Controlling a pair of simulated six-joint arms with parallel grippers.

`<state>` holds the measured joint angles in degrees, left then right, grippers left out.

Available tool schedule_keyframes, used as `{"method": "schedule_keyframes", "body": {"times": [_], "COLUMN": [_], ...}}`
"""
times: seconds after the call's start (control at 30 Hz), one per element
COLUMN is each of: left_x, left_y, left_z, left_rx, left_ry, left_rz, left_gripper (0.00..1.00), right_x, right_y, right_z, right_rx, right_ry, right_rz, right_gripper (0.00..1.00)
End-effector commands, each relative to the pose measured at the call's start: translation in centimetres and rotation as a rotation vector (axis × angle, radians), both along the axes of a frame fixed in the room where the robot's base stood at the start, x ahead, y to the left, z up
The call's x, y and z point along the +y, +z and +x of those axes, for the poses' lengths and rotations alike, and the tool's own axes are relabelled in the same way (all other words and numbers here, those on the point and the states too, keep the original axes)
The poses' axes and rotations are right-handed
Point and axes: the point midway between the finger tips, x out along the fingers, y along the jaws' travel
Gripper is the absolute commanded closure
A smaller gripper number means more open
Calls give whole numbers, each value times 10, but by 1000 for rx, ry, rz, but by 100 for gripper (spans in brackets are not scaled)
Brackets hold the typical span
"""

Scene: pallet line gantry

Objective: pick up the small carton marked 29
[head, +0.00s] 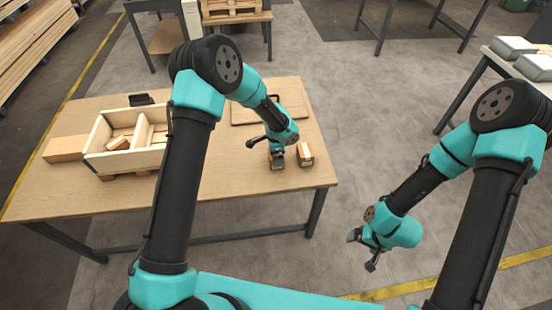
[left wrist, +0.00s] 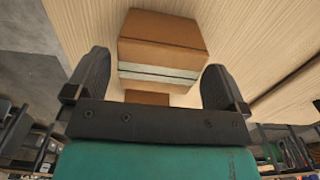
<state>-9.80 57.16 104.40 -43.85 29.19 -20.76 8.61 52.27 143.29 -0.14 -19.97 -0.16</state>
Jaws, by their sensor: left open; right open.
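Two small brown cartons stand near the table's right edge in the head view. One carton (head: 277,164) is directly under my left gripper (head: 278,152) and partly hidden by it; the other carton (head: 305,160) stands just to its right. No number is readable on either. In the left wrist view, a brown carton with a pale band (left wrist: 162,38) shows between and beyond the two spread fingers of my left gripper (left wrist: 157,75). I cannot tell whether they touch it. My right gripper (head: 363,252) is open and empty over the floor, right of the table.
A divided wooden box (head: 96,143) with small blocks inside sits on the table's left (head: 60,195), beside a larger carton (head: 65,149). A flat wooden board (head: 248,112) lies behind my left gripper. Grey boxes (head: 512,47) stand on a table at far right.

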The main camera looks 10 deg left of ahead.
Motion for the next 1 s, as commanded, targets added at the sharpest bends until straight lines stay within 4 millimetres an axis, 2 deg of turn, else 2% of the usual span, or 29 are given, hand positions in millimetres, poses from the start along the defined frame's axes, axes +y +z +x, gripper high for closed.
{"method": "schedule_keyframes", "body": {"times": [0.2,0.3,0.8,1.0], "left_x": [0,-1,-1,-1], "left_y": [-32,-40,-42,-42], "left_z": [-1,-1,0,0], "left_rx": [3,2,1,1], "left_ry": [0,-1,-1,-1], "left_rz": [1,-1,0,0], "left_gripper": [0,0,0,17], "right_x": [0,0,0,0], "right_y": [0,0,0,0], "right_z": [0,0,0,0], "right_rx": [0,0,0,0], "right_ry": [0,0,0,0], "right_rz": [0,0,0,0], "right_gripper": [13,13,13,13]}}
